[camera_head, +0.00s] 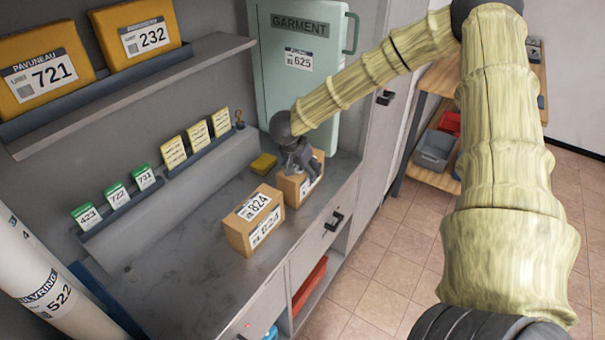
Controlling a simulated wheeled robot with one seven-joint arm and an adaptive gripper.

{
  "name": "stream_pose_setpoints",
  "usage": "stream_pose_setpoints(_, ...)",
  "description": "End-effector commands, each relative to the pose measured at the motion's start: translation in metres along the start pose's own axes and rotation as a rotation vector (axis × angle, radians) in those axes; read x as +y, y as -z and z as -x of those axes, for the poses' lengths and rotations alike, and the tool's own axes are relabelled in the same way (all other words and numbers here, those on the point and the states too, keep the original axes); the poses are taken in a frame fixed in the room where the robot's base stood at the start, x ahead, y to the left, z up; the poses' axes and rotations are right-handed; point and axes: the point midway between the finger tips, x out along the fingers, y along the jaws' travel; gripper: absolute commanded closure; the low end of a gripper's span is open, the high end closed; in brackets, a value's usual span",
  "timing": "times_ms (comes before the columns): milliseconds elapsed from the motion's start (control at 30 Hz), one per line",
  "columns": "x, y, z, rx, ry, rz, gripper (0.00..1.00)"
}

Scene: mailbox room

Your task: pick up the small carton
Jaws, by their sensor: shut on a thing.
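A small brown carton (289,190) with a white label stands on the grey counter, near the foot of the green garment case. My gripper (304,168) reaches down onto it from above and is shut on it. The gripper hides part of the carton's top and label. The carton seems to rest on the counter; I cannot tell if it is slightly raised. A second brown carton (238,231), labelled 824, sits just in front and to the left, close beside the first.
The green garment case (300,95) stands right behind the gripper. A small yellow item (263,164) lies left of it. Card ledges (118,212) line the wall, under a shelf (130,92) with yellow parcels. A white tube (40,275) stands at left. The counter's front left is clear.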

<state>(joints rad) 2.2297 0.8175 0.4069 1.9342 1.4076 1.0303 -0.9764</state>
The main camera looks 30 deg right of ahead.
Motion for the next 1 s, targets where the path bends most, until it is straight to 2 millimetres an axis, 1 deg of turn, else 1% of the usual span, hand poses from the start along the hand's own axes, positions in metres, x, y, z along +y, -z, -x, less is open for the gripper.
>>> stream_pose_setpoints(33, -0.002, 0.004, 0.009, 0.003, 0.006, -0.001, 0.77)
stream_pose_setpoints(200, -0.003, 0.015, 0.035, 0.004, 0.008, -0.002, 0.78)
stream_pose_setpoints(400, -0.003, 0.027, 0.062, 0.005, 0.008, -0.003, 0.79)
stream_pose_setpoints(500, -0.003, 0.031, 0.072, 0.004, 0.007, -0.003, 0.79)
stream_pose_setpoints(700, -0.003, 0.035, 0.084, 0.005, 0.006, -0.002, 0.80)
stream_pose_setpoints(1000, -0.001, 0.037, 0.085, 0.004, 0.005, -0.004, 0.80)
